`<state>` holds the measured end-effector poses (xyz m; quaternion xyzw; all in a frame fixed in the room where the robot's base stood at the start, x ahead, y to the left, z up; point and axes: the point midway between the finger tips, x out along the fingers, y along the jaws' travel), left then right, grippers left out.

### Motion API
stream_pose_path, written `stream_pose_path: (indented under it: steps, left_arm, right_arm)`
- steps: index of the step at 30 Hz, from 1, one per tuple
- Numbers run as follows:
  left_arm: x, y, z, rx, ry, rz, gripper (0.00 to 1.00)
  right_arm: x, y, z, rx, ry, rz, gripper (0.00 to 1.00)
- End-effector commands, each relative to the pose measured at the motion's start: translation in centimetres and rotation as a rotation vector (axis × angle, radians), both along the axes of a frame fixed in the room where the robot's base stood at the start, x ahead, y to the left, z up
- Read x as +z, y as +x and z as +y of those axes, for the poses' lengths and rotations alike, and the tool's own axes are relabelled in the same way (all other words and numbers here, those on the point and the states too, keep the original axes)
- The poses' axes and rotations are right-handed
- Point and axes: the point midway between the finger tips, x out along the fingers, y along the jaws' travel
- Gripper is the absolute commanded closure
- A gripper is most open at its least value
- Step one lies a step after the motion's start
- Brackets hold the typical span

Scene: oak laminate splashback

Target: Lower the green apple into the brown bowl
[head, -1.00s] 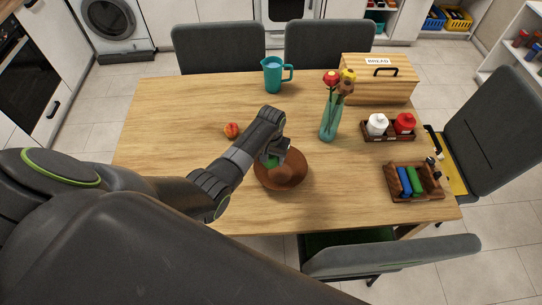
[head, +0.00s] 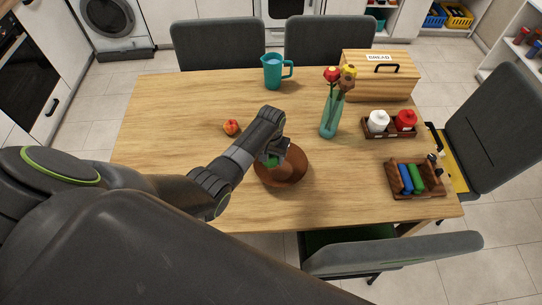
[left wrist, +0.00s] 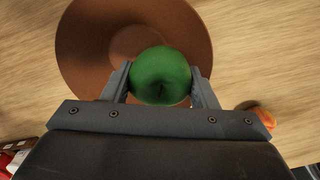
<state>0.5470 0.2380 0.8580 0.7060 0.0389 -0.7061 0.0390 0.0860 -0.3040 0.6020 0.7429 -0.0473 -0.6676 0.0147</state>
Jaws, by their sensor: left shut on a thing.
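The green apple (left wrist: 161,76) sits between the two fingers of my left gripper (left wrist: 161,88), which is shut on it. In the head view the apple (head: 272,160) shows only in part below my left gripper (head: 275,157). The brown bowl (head: 292,173) stands on the table, and the gripper is over its upper left part. In the left wrist view the bowl (left wrist: 85,45) lies behind the apple, and the apple overlaps the bowl's lower right part. I cannot tell whether the apple touches the bowl. My right gripper is not in view.
A red and yellow fruit (head: 231,127) lies left of my left gripper. A vase of flowers (head: 330,115), a teal jug (head: 273,72), a bread box (head: 380,76), a tray with jars (head: 388,133) and a wooden caddy (head: 417,190) stand around. The table (head: 190,95) is clear at upper left.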

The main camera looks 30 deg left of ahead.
Motion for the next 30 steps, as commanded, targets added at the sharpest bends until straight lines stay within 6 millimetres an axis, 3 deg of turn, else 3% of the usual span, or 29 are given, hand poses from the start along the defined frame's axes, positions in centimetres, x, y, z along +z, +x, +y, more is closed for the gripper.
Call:
stream_pose_path:
  steps: [30]
  left_arm:
    - [-1.6, 0.0, 0.0, 0.0, 0.0, 0.0, 0.72]
  right_arm:
    - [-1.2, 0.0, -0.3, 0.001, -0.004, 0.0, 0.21]
